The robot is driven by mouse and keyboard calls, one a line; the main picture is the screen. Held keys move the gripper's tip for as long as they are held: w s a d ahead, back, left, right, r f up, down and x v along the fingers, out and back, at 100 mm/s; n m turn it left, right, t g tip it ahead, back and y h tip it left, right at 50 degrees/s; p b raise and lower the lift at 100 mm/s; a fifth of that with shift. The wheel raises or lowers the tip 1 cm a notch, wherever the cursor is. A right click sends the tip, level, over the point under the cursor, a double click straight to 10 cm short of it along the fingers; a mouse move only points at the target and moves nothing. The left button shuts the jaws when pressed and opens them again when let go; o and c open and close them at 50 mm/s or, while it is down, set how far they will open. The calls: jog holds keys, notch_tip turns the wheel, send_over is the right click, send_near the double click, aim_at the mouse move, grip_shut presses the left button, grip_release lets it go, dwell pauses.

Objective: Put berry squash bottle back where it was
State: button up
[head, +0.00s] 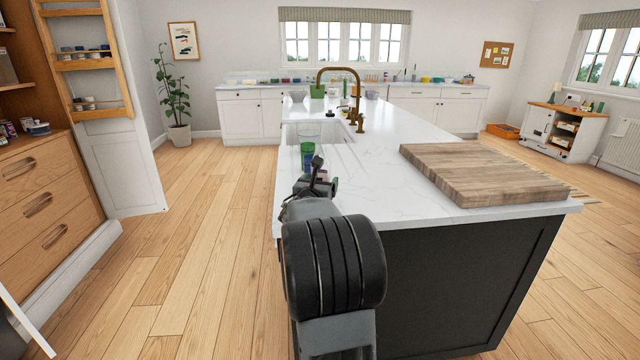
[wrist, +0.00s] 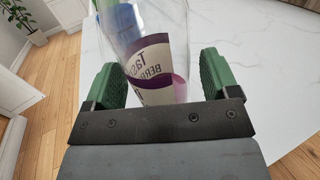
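The berry squash bottle (wrist: 150,62) is clear, with a white and purple label that reads partly "BERR". It shows large in the wrist view, between the two green finger pads of my gripper (wrist: 158,85).
A marble-topped island (head: 372,185) has a sink with a brass tap (head: 345,85) and a thick wooden board (head: 482,172). At left are a wooden drawer unit (head: 45,190) and an open door with racks (head: 88,60) holding jars. The floor between is clear.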

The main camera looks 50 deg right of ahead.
jog(key=shift+o, duration=0.2)
jog(key=shift+r, duration=0.2)
jog(key=s+a+f+m+g+y, duration=0.1)
jog(key=s+a+f+m+y, duration=0.4)
jog(key=a, duration=0.8)
jog(key=s+a+f+m+g+y, duration=0.2)
jog(key=s+a+f+m+y, duration=0.2)
jog(key=a+m, duration=0.6)
jog(key=s+a+f+m+g+y, duration=0.2)
jog(key=s+a+f+m+y, duration=0.3)
jog(key=a, duration=1)
jog(key=s+m+y, duration=0.2)
jog(key=m, duration=0.1)
jog(key=shift+a+f+m, duration=0.3)
jog(key=shift+a, duration=0.05)
jog(key=shift+s+r, duration=0.1)
